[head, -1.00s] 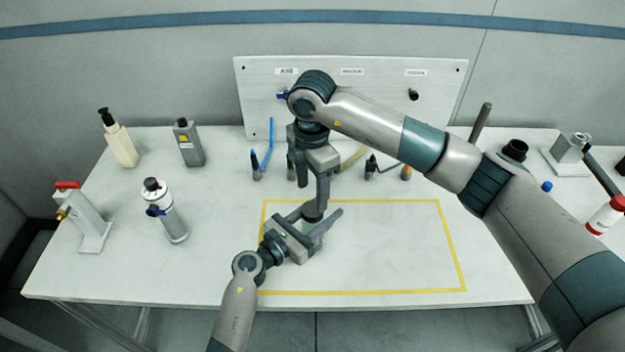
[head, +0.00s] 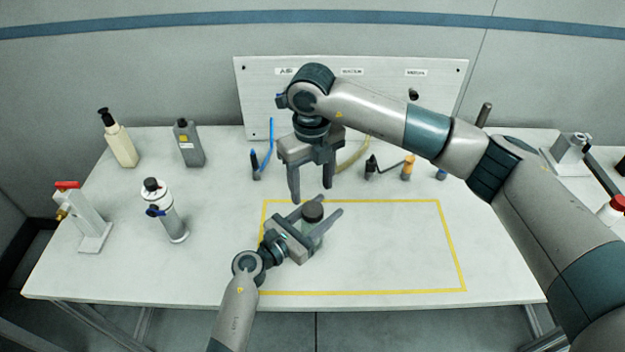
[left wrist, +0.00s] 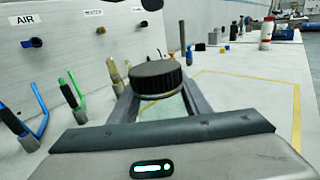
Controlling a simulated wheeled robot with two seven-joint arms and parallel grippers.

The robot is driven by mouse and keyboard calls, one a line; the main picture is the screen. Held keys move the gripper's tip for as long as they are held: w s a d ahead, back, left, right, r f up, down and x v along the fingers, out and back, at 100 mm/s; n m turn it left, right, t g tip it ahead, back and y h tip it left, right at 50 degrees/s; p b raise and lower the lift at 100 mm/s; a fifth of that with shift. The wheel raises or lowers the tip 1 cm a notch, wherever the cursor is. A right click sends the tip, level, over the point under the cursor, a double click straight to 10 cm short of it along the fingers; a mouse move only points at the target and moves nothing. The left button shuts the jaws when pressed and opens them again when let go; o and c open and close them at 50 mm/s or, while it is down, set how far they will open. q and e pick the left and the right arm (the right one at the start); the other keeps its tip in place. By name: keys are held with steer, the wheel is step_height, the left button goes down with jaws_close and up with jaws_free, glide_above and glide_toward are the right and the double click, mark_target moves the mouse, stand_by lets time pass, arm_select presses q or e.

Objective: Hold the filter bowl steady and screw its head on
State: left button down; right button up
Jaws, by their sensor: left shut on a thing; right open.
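The filter bowl (head: 313,238), pale and see-through, stands upright inside the yellow outline. My left gripper (head: 322,212) is shut around it from the left. The dark round head (head: 312,210) sits level on top of the bowl. In the left wrist view the black ribbed head (left wrist: 156,77) rests on the greenish bowl (left wrist: 166,108) between the fingers. How tight its thread is cannot be seen. My right gripper (head: 311,194) is open and empty above and slightly behind the head, with its fingers pointing down.
A panel (head: 440,95) with coloured hoses stands behind. A white canister (head: 165,212), a red-handled stand (head: 90,220), a cream pump bottle (head: 120,145) and a grey bottle (head: 188,145) are at left. The right part of the yellow outline (head: 452,245) is free.

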mark_target(313, 208)
steer(key=n, duration=0.3)
steer(key=shift+r, duration=0.2)
steer(key=n, duration=0.4)
steer(key=shift+r+n, duration=0.1)
steer(key=shift+n, duration=0.3)
steer(key=n, duration=0.4)
steer(key=shift+r, duration=0.2)
steer(key=n, duration=0.4)
steer(key=shift+d+r, duration=0.1)
steer(key=shift+f, duration=4.05)
steer(key=c, duration=1.1)
